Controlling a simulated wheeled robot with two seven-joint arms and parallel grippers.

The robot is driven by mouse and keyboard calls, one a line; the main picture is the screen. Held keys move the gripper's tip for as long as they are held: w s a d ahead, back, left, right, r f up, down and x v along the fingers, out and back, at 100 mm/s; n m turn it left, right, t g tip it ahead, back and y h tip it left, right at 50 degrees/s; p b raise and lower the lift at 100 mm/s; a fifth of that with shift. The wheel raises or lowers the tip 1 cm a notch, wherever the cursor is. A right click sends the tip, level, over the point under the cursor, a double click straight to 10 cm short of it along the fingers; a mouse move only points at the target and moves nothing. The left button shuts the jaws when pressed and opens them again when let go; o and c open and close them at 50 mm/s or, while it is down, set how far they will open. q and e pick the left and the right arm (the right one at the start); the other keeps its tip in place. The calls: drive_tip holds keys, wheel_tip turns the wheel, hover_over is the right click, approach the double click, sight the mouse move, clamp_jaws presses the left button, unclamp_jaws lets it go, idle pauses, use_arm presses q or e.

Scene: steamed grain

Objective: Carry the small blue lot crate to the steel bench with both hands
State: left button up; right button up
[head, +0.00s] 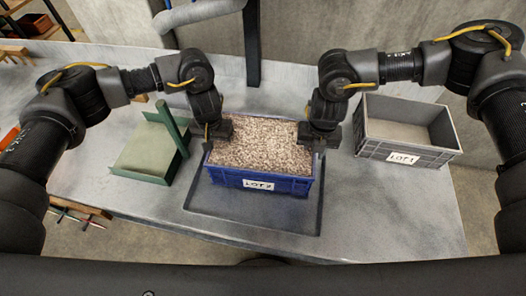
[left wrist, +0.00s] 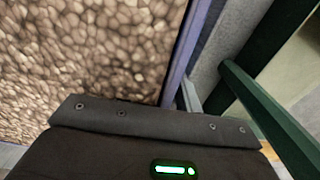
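The small blue lot crate (head: 290,187), labelled LOT 2, is full of pale brown grain (head: 262,145). It appears upright, within the outline of a shallow dark tray (head: 305,218) on the steel bench (head: 420,208); I cannot tell whether its base touches. My left gripper (head: 217,138) is at the crate's left end wall, pointing down. In the left wrist view the crate's rim (left wrist: 184,55) runs down to this gripper, with a grey part close outside it. My right gripper (head: 318,146) is at the right end wall. The finger gaps are mostly hidden.
A dark post (head: 252,45) rises behind.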

use_arm(q)
drive_tip(key=shift+f, duration=0.25)
use_arm(e)
drive_tip(key=shift+f, duration=0.25)
use_arm(q)
drive_tip(key=shift+c, duration=0.3)
use_arm(e)
drive_tip(key=shift+c, duration=0.3)
use_arm(q)
clamp_jaws()
use_arm(e)
clamp_jaws()
